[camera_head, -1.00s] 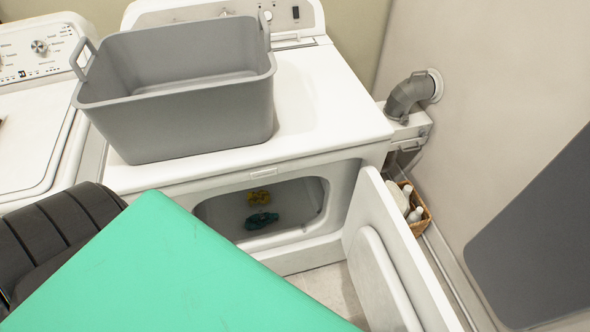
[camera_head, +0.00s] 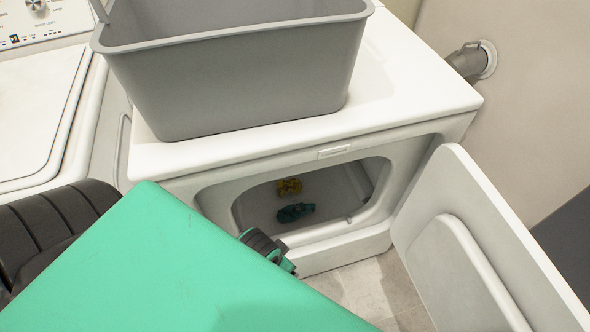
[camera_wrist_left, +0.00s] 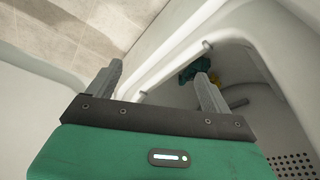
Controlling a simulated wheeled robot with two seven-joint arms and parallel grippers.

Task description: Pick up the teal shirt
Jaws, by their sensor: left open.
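The teal shirt (camera_head: 295,212) lies crumpled on the floor of the open dryer drum in the head view. In the left wrist view the teal shirt (camera_wrist_left: 195,68) is a small bundle beyond the right finger, which partly overlaps it. A crumpled yellow cloth (camera_head: 289,186) lies just behind it and also shows in the wrist view (camera_wrist_left: 214,78). My left gripper (camera_wrist_left: 159,69) is open and empty, apart from the shirt, facing the dryer opening. In the head view my green arm hides most of the gripper. My right gripper is not in view.
The dryer door (camera_head: 465,245) stands open on the right of the opening. A large grey basket (camera_head: 235,85) sits on top of the dryer (camera_head: 400,85). A washer (camera_head: 35,110) stands at left. A grey vent pipe (camera_head: 466,62) meets the right wall.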

